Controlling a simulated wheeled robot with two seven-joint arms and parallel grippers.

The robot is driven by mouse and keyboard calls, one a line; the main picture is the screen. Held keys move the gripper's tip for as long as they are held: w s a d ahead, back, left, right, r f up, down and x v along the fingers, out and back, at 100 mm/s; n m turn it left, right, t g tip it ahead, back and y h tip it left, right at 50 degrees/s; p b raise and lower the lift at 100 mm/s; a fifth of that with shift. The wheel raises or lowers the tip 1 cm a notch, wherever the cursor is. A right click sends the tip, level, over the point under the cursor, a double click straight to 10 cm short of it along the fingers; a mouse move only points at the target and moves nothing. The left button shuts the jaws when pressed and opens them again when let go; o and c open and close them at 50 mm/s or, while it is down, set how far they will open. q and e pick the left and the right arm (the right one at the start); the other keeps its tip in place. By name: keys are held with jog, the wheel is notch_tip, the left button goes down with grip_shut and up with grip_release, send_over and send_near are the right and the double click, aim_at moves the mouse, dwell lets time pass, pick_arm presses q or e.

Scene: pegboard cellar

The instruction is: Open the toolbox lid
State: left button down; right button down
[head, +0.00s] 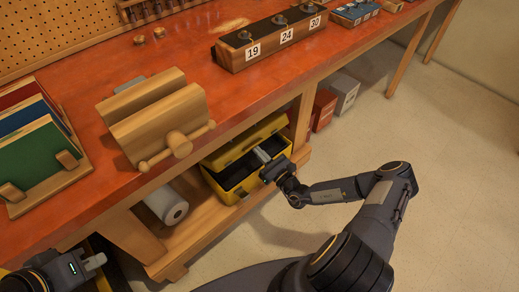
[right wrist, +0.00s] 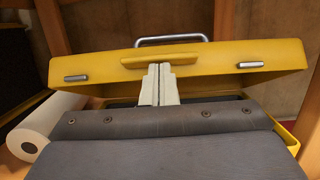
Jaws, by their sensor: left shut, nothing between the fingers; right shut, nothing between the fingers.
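The yellow toolbox (head: 247,190) stands on the shelf under the red workbench. Its lid (head: 246,140) is raised at a slant, and the dark inside shows below it. In the right wrist view the lid (right wrist: 225,62) spans the picture, with two silver latches and a silver handle (right wrist: 172,40). My right gripper (head: 261,155) is shut and empty at the opening; in the right wrist view its fingertips (right wrist: 159,70) are just below the lid's front tab. I cannot tell whether they touch. My left gripper (head: 97,261) is shut and empty at the lower left, away from the toolbox.
A paper roll (head: 167,204) lies left of the toolbox on the shelf. A wooden vise (head: 160,115) overhangs the bench edge above. A bench leg (head: 302,122) stands to the right, with red and grey boxes (head: 343,93) beyond it. The floor in front is clear.

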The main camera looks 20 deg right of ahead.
aim_at(246, 137)
jog(key=w+r+g+p, duration=0.1)
jog(key=r+p, duration=0.1)
jog(key=p, duration=0.1)
jog(key=w+a+r+g+h+p, duration=0.1)
jog(key=w+r+p, duration=0.1)
jog(key=p, duration=0.2)
jog(key=w+a+r+g+p, duration=0.1)
jog(key=w+r+p, duration=0.1)
jog(key=r+p, duration=0.1)
jog(key=shift+g+p, duration=0.3)
jog(key=shift+p, duration=0.05)
jog(key=shift+w+a+r+p, duration=0.15)
jog(key=shift+w+r+p, duration=0.1)
jog(key=shift+w+p, duration=0.35)
jog(key=shift+w+a+r+p, duration=0.15)
jog(key=shift+w+r+p, duration=0.05)
jog(key=shift+w+p, duration=0.3)
